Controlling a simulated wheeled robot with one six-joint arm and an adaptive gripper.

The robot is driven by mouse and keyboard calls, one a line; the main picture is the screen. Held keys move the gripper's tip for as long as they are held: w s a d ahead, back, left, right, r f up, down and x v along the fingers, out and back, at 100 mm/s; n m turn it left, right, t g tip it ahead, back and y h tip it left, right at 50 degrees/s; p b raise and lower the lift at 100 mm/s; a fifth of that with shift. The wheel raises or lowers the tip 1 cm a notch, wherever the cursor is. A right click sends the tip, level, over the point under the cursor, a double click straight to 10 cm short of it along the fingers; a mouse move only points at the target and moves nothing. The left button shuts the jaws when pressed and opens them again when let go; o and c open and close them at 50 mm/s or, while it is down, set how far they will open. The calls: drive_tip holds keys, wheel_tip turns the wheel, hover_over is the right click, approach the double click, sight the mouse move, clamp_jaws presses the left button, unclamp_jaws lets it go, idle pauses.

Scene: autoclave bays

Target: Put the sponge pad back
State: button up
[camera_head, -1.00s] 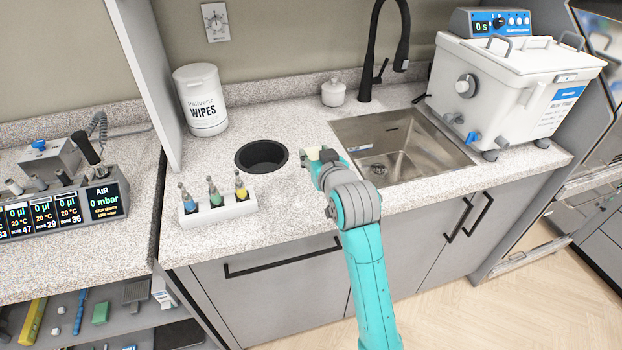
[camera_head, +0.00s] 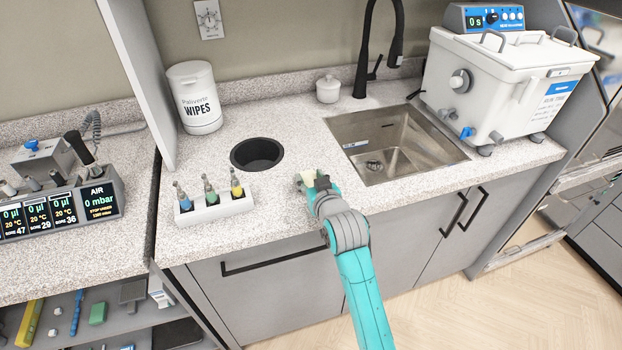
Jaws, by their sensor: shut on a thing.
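My gripper (camera_head: 312,183) is over the counter's front part, between the white rack and the sink. It is shut on a small pale yellow-green piece, which looks like the sponge pad (camera_head: 309,178). Most of the pad is hidden by the fingers. I cannot tell whether it touches the counter. A green block (camera_head: 98,313) lies on the open lower shelf at the left.
A white rack (camera_head: 215,209) with several coloured-tip handpieces stands left of my gripper. Behind it is a round black hole (camera_head: 257,153). The sink (camera_head: 395,142) is to the right, with a white ultrasonic bath (camera_head: 510,85) beyond. A wipes tub (camera_head: 195,97) stands at the back.

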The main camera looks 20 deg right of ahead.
drive_tip(key=shift+f, duration=0.1)
drive_tip(key=o, duration=1.1)
drive_tip(key=v, duration=1.2)
